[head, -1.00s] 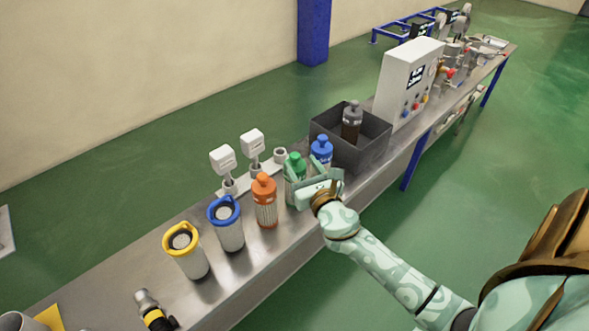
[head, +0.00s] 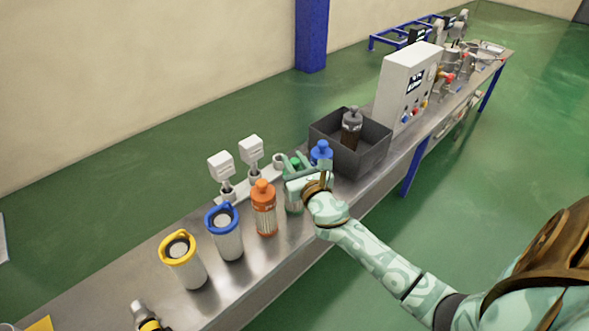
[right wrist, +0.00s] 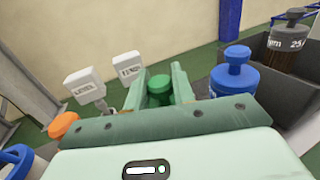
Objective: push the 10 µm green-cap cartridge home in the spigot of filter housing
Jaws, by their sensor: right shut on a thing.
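The green-cap cartridge (head: 293,203) stands upright on the bench between the orange-cap and blue-cap cartridges. My right gripper (head: 293,164) reaches over it and is shut on it near its top. In the right wrist view the green cap (right wrist: 159,88) sits between the two fingers of the gripper (right wrist: 157,90). The cartridge's lower end is partly in shadow and its label cannot be read. I cannot tell which fitting is the housing's spigot; a short grey round fitting (head: 279,160) stands just behind the cartridge. My left gripper is out of view.
An orange-cap cartridge (head: 264,212) stands close on the left and a blue-cap one (head: 321,152) close on the right. A dark bin (head: 365,160) holds a black-cap cartridge (head: 351,126). Blue-ringed (head: 229,242) and yellow-ringed (head: 188,269) cylinders stand further left. White-headed fittings (head: 221,166) stand behind.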

